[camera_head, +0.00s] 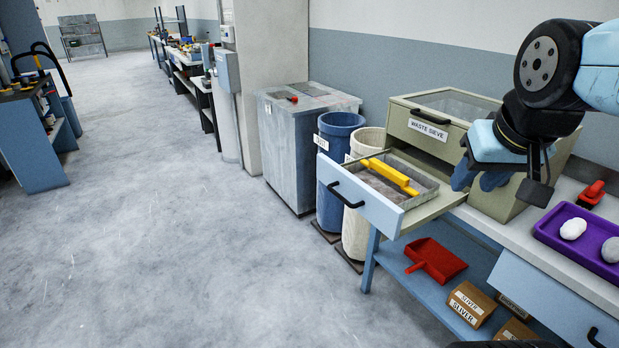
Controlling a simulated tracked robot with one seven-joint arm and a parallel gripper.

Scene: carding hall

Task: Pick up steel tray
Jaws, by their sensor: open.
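A shallow grey tray, which looks like the steel tray (426,196), sits in the pulled-out blue-fronted drawer (343,186) of the waste sieve (448,128). Its inside looks grey and mottled. A yellow tool (390,177) lies across the tray. The far end of the tray is near the sieve's opening. My gripper (503,183) is open, to the right of the tray and in front of the sieve. It looks apart from the tray and hides part of the sieve's front. I see nothing between its fingers.
A purple tray (545,238) with pale lumps and a red tool (592,193) are on the bench at right. A red dustpan (434,260) and boxes (470,302) lie on the shelf below. Blue (338,170) and cream (357,225) bins stand behind the drawer. The floor at left is clear.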

